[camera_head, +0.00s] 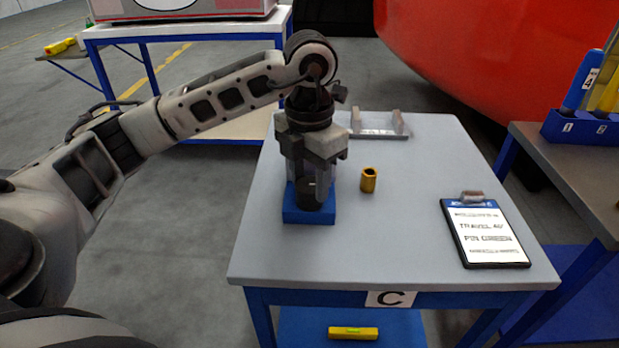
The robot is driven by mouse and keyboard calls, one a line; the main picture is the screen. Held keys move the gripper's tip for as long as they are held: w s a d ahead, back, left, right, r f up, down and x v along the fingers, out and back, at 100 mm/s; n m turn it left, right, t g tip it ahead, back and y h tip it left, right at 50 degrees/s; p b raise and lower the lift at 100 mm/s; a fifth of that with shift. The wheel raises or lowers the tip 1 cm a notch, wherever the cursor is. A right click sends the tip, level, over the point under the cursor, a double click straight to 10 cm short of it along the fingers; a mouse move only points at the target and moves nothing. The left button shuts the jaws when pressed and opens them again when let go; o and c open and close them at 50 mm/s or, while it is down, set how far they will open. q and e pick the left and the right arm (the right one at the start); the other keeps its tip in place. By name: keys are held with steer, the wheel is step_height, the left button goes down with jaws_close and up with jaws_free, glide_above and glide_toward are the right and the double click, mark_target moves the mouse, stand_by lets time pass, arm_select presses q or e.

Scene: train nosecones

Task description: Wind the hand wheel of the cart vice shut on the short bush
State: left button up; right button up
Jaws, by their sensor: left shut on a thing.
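The cart vice shows as a blue base (309,216) on the grey top of the cart, towards its left side. My left gripper (312,188) comes down over it from above. Its fingers are shut around a dark round part (308,196) above the blue base, which looks like the hand wheel. The gripper hides most of the vice, so its jaws and anything between them cannot be made out. A small brass-yellow hollow bush (368,180) stands upright on the cart top, just right of the vice and apart from it. My right gripper is not in view.
A grey bracket with two uprights (380,132) stands at the back of the cart top (420,160). A clipboard (485,232) lies at the right. A yellow level (353,333) lies on the lower shelf. A bench with blue bins (580,128) is at far right.

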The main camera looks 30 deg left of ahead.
mark_target(309, 185)
arm_select(q)
steer(key=shift+r, duration=0.1)
stand_by(0.3)
steer(key=o, duration=0.7)
step_height(309, 185, up, 16)
steer(key=p, duration=0.3)
steer(key=shift+p, duration=0.35)
